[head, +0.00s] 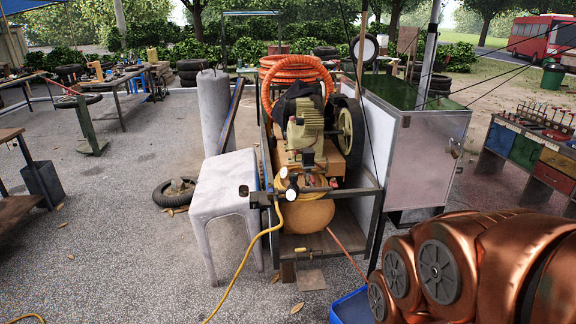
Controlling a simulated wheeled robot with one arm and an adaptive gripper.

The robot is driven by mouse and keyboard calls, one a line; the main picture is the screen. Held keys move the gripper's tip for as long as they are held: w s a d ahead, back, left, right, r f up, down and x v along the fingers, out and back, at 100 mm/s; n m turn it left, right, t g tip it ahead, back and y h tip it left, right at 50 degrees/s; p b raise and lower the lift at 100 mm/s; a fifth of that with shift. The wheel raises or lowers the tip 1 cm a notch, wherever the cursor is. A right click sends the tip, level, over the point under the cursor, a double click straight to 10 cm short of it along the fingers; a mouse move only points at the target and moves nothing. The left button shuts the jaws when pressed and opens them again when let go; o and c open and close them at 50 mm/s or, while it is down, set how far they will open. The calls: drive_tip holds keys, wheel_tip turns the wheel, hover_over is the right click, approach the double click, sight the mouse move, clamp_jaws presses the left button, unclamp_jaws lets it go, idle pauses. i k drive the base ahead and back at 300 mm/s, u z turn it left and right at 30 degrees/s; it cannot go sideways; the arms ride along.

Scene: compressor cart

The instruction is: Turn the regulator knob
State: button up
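The compressor cart (372,230) stands in the middle of the head view, with a green-grey pump (305,133) above a tan tank (306,214). At its front is a small regulator assembly with pale round gauges (291,194). A small dark knob-like part (244,191) sticks out to its left, beside the white stool; I cannot tell for certain that it is the regulator knob. Copper-coloured links of my arm fill the lower right, apart from the regulator in the picture. My gripper is not in view.
A white stool (222,185) stands close against the cart's left side. A yellow hose (243,262) hangs from the regulator to the ground. A metal cabinet (410,150) stands right of the cart. A blue tray (346,307) lies low in front. Open gravel lies at front left.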

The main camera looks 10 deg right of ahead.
sight(293, 176)
drive_tip(key=i, duration=1.95)
drive_tip(key=u, duration=1.2)
